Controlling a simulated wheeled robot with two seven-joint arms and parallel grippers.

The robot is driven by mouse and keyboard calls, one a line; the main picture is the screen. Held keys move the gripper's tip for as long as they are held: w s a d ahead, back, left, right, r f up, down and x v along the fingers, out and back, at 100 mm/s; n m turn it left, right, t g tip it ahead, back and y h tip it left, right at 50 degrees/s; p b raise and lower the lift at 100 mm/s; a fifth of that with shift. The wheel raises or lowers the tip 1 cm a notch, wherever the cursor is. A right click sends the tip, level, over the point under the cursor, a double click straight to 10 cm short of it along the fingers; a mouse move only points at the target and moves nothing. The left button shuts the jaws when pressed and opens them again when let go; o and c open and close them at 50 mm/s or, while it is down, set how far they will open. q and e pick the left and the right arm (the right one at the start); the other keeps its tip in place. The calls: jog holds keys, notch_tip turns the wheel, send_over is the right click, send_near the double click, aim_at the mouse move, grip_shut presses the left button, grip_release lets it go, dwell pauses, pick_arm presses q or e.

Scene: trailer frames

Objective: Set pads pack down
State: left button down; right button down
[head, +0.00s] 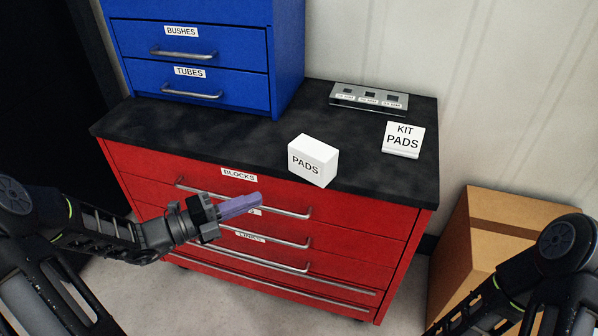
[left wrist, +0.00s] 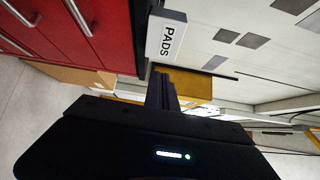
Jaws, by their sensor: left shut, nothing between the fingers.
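The pads pack (head: 313,160), a white box labelled PADS, sits at the front edge of the black cabinet top (head: 220,135). In the left wrist view the pack (left wrist: 166,38) shows just beyond my fingers. A white KIT PADS sign (head: 403,140) stands on the top to its right. My left gripper (head: 256,199) is shut and empty, in front of the red drawers, left of and below the pack and apart from it. Its fingers (left wrist: 160,88) are together in the left wrist view. My right arm shows at lower right; its gripper is out of view.
A blue drawer unit (head: 205,50) stands at the back left of the top. A grey tray with square holes (head: 369,98) lies at the back. Red drawers with bar handles (head: 265,205) face me. A cardboard box (head: 500,235) stands on the floor at right.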

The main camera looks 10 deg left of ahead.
pick_arm(q)
jog(key=shift+n, duration=0.3)
jog(key=shift+d, duration=0.1)
send_near(310, 170)
jog(key=x, duration=0.3)
jog(key=p+x, duration=0.1)
jog(key=x, duration=0.1)
jog(key=shift+s+d+f, duration=0.1)
jog(key=shift+s+d, duration=0.2)
jog(key=shift+d, duration=0.15)
jog(key=shift+w, duration=0.75)
